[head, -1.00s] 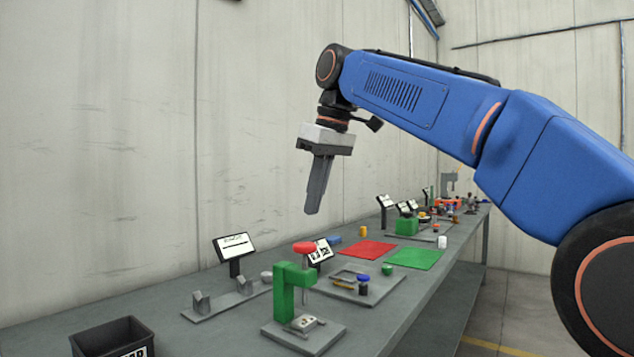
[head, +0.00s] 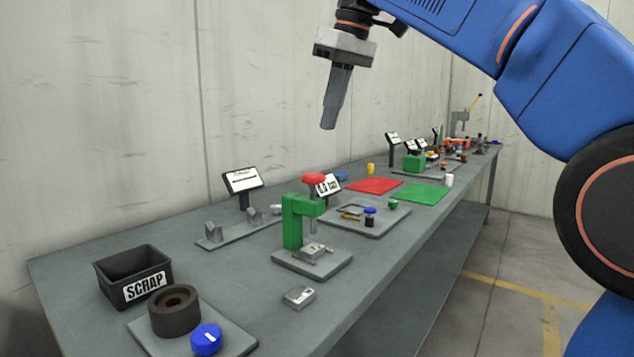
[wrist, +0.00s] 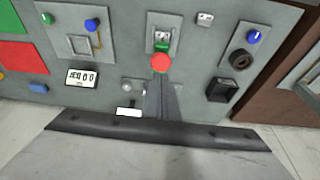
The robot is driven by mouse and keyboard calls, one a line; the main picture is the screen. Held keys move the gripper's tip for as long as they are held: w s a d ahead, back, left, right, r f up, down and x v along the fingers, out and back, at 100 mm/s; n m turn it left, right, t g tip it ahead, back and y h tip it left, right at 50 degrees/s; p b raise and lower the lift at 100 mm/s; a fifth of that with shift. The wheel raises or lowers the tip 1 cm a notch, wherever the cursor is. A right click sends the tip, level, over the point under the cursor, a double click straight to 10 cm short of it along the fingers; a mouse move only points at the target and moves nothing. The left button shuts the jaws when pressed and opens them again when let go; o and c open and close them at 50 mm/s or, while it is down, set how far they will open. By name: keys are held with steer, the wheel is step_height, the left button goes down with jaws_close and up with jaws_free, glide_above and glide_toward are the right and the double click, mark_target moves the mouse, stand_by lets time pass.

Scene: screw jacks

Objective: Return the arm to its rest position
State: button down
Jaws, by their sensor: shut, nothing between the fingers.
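My gripper (head: 329,126) hangs in the air above the bench (head: 225,280), pointing down, with its fingers shut together and nothing between them. It is well above the green screw jack (head: 292,222) with the red knob (head: 313,178) and touches nothing. My blue arm reaches in from the upper right, and its upper part runs out of the frame. In the wrist view the gripper fingers (wrist: 162,96) show as a dark closed pair, with the red knob (wrist: 160,63) just beyond their tips in the picture.
A black SCRAP bin (head: 132,275), a dark ring (head: 174,310) and a blue knob (head: 206,339) are at the near left. A small metal block (head: 298,296) lies in front of the jack. Red (head: 375,186) and green mats (head: 420,193) lie farther back. The wall (head: 120,110) stands behind.

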steer(key=s+d+f+m+t+h, duration=0.1)
steer(key=s+d+f+m, duration=0.2)
steer(key=s+d+f, duration=0.55)
steer(key=s+d+f+m, duration=0.25)
steer(key=d+f, duration=0.35)
steer(key=f, duration=0.5)
steer(key=s+d+f+m+t+h, duration=0.1)
steer(key=s+d+f+m, duration=0.1)
steer(key=s+d+f, duration=0.65)
steer(key=s+d+f+m, duration=0.1)
steer(key=s+f, duration=0.2)
steer(key=f, duration=0.5)
steer(key=s+d+f+m, duration=0.1)
steer(key=s+f, duration=0.2)
steer(key=f, duration=0.6)
steer(key=shift+d+f+t+h, duration=0.2)
steer(key=shift+t+h, duration=0.1)
